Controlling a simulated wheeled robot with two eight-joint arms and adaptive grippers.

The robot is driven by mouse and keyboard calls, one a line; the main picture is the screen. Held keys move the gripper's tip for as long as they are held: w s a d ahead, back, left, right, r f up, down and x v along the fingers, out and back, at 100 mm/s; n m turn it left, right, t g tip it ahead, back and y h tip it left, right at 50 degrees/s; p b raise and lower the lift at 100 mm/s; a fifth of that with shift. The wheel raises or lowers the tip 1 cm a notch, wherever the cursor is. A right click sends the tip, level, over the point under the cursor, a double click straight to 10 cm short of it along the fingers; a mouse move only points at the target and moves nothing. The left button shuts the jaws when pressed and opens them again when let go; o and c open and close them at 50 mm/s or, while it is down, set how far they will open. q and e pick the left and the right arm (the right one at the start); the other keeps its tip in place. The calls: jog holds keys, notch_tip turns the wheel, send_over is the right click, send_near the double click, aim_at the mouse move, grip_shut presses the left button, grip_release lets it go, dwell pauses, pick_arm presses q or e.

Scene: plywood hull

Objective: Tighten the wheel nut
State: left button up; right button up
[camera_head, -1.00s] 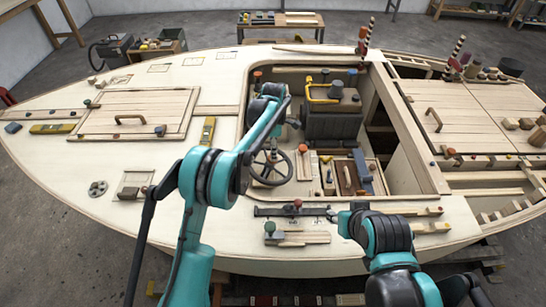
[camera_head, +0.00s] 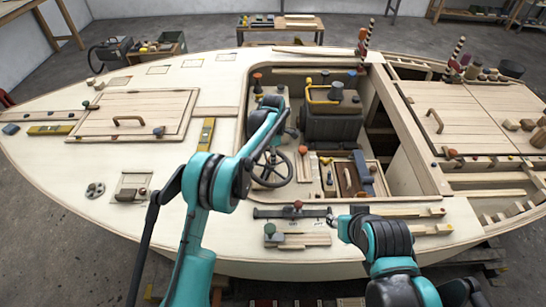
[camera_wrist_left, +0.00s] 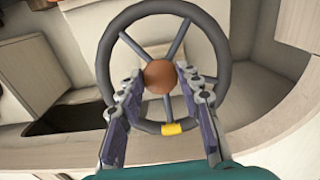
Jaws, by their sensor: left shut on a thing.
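The dark steering wheel (camera_head: 289,180) stands in the cockpit of the hull. In the left wrist view its rim (camera_wrist_left: 106,48) and spokes surround a round brown wheel nut (camera_wrist_left: 159,77) at the hub. My left gripper (camera_wrist_left: 160,80) has one finger on each side of the nut and is shut on it. In the head view my left arm reaches over the wheel, and its wrist and hand hide the fingertips and the nut. My right gripper (camera_head: 343,226) is low in the middle of the head view, mostly hidden by its own arm, so its jaws cannot be made out.
A yellow mark (camera_wrist_left: 171,128) sits on the wheel's rim. A dark engine-like block (camera_head: 332,122) with a yellow handle stands right of the wheel. A box with tools (camera_head: 345,178) lies near it. Hatches with handles (camera_head: 130,119) lie on both sides of the cockpit.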

pick_arm(q)
jog(key=shift+m, duration=0.3)
jog(key=shift+w+r+m+g+p, duration=0.1)
jog(key=shift+m+g+p, duration=0.3)
jog(key=shift+m+p, duration=0.45)
jog(key=m+p, duration=0.1)
jog(key=m, duration=0.1)
jog(key=shift+d+m+g, duration=0.1)
jog(key=shift+m+g, duration=0.25)
jog(key=shift+g, duration=0.05)
jog(key=m+g+y+p, duration=0.1)
jog(key=m, duration=0.4)
jog(key=shift+w, duration=0.1)
jog(key=o, duration=1.2)
jog(key=shift+c, duration=0.2)
